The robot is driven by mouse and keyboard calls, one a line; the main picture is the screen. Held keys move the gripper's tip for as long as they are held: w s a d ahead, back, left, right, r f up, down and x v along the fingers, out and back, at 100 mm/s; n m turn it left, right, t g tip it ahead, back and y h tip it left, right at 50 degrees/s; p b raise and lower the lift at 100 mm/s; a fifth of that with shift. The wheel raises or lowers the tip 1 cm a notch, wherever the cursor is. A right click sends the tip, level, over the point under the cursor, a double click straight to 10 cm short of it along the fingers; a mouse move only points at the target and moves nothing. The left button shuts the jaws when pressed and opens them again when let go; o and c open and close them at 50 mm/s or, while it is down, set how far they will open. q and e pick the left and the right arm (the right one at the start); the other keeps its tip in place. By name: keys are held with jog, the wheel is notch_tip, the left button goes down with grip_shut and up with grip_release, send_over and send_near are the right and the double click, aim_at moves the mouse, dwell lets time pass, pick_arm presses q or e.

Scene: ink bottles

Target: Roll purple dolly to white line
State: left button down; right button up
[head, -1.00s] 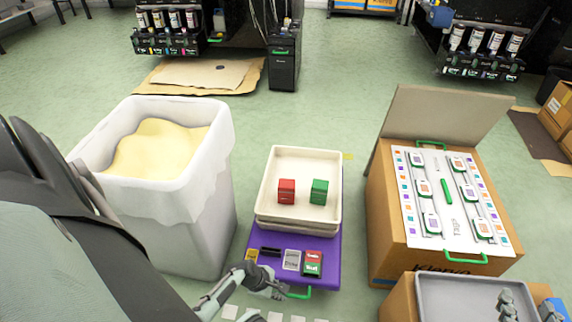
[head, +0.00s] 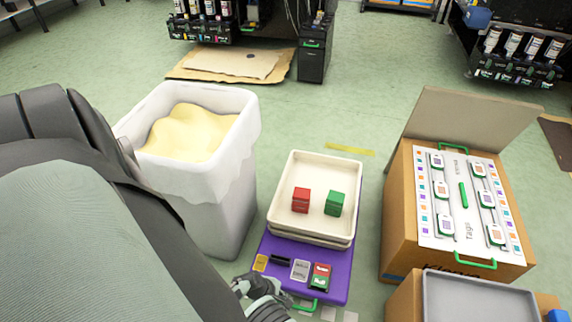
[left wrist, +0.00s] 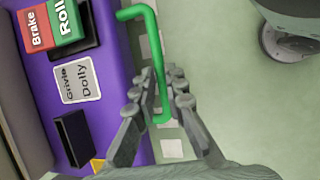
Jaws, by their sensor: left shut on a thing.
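The purple dolly (head: 335,275) stands on the floor in front of me, stacked with cream trays (head: 317,232). Its deck carries a Dolly label (head: 300,270) and a red and green Brake/Roll block (head: 320,276). My left gripper (left wrist: 163,90) is shut on the dolly's green handle (left wrist: 145,14), at the dolly's near edge (head: 262,288). White marks (head: 328,313) form a broken line on the floor close along that edge; they also show beside the handle in the left wrist view (left wrist: 172,148). My right gripper is out of view.
A tall white bin (head: 228,200) of yellow powder stands close left of the dolly. A cardboard box (head: 400,235) with a tag board stands to the right, across a strip of floor. A yellow line (head: 350,150) lies beyond the trays.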

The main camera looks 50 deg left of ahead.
pick_arm(q)
jog(key=shift+d, duration=0.2)
jog(key=c, duration=1.6)
grip_release()
jog(key=shift+a, duration=0.1)
jog(key=shift+o, duration=0.2)
jog(key=shift+r, duration=0.1)
jog(key=v, duration=0.8)
